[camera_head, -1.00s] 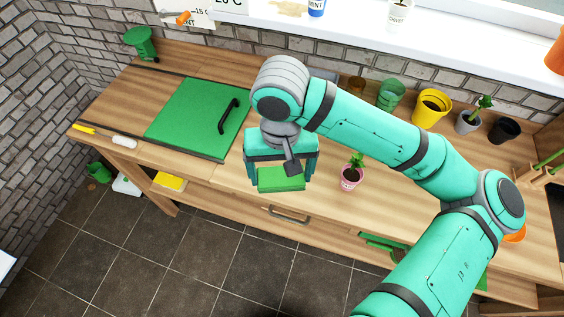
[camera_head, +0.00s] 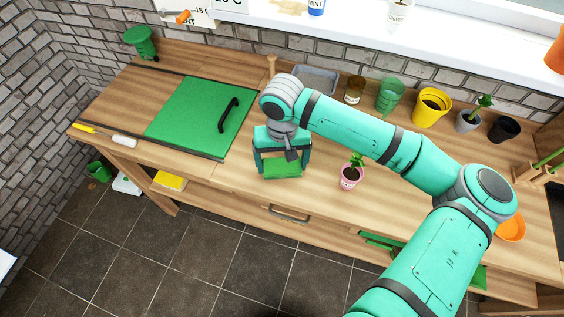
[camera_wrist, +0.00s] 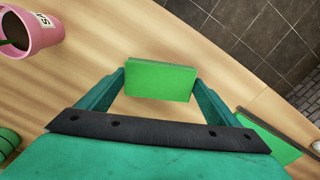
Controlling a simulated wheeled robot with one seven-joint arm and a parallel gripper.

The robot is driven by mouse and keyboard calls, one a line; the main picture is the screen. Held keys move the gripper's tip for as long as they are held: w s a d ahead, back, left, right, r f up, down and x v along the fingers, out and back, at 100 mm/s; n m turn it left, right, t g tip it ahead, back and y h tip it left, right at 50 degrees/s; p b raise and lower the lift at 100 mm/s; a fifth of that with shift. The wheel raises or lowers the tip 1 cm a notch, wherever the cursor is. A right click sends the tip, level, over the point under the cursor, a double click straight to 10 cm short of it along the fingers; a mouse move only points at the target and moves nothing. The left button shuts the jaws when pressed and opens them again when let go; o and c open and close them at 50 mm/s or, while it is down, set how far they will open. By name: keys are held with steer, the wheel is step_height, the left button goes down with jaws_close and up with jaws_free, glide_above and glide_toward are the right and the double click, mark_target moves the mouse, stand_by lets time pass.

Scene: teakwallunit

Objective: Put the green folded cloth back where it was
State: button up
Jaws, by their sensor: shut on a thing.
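The green folded cloth (camera_head: 282,169) is a flat green block. My gripper (camera_head: 281,172) is shut on it, one finger at each end, over the wooden worktop (camera_head: 330,200), left of a pink pot. In the wrist view the cloth (camera_wrist: 160,80) sits between my two fingertips (camera_wrist: 160,86), with wood around it. I cannot tell whether it touches the worktop or hangs just above it.
The pink pot (camera_head: 350,177) with a small plant stands close on the right. A green lid with a black handle (camera_head: 200,115) lies to the left. A yellow pot (camera_head: 431,108) and other pots line the back. The front middle worktop is clear.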

mark_target(282, 166)
steer(key=shift+f, duration=0.15)
steer(key=o, duration=0.9)
step_height(282, 166, up, 12)
steer(key=shift+r, duration=0.15)
stand_by(0.5)
